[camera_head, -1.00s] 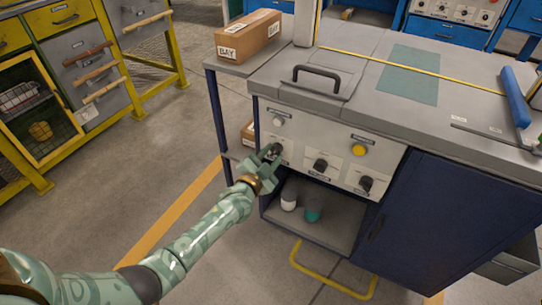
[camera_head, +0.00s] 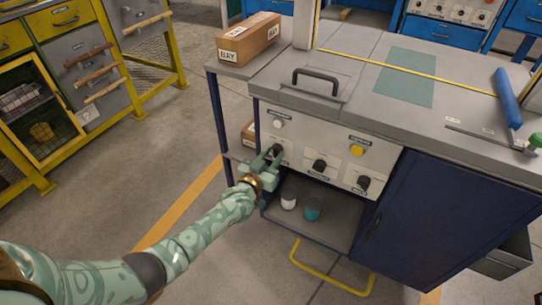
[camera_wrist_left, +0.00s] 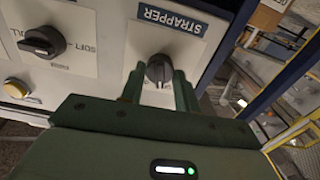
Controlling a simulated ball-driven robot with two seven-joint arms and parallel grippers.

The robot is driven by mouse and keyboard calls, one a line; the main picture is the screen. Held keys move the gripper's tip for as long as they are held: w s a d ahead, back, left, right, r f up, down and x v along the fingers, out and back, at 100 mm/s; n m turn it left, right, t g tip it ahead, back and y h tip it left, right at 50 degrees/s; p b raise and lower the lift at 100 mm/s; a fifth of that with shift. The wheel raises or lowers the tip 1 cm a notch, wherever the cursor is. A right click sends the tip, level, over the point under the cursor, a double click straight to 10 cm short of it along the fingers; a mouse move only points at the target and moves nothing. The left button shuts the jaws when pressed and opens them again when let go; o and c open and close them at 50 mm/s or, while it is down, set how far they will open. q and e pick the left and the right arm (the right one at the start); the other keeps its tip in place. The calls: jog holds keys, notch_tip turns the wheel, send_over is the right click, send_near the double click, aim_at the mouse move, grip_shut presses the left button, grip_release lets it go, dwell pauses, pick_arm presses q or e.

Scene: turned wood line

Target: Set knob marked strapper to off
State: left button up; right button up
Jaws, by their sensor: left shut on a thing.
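The knob marked STRAPPER is a small black rotary knob (camera_wrist_left: 159,68) on the grey front panel, under a dark blue label (camera_wrist_left: 172,20) that reads upside down in the left wrist view. A pale mark runs along the knob's face; its position words are hidden. My left gripper (camera_wrist_left: 159,88) has one finger on each side of the knob and is shut on it. In the head view the left gripper (camera_head: 270,162) is at the panel's left end, partly covering the knob (camera_head: 277,149). My right gripper is not in view.
The panel also has two black knobs (camera_head: 319,166) (camera_head: 363,183), a yellow button (camera_head: 356,151) and a pale knob (camera_head: 278,124). An open shelf (camera_head: 322,232) with two small containers lies below. A yellow bar handle (camera_head: 325,275) sticks out low in front.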

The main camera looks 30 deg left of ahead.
pick_arm(q)
jog(key=shift+f+n, duration=0.15)
jog(key=shift+n, duration=1.15)
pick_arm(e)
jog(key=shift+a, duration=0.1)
pick_arm(q)
jog(key=shift+n, duration=0.3)
jog(key=o, duration=1)
jog(key=shift+s, duration=0.1)
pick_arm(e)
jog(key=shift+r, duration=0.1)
pick_arm(q)
jog(key=shift+s+p, duration=0.25)
jog(key=shift+p, duration=0.1)
jog(key=s+p, duration=0.6)
jog(key=s, duration=0.9)
jog(key=shift+s, duration=0.35)
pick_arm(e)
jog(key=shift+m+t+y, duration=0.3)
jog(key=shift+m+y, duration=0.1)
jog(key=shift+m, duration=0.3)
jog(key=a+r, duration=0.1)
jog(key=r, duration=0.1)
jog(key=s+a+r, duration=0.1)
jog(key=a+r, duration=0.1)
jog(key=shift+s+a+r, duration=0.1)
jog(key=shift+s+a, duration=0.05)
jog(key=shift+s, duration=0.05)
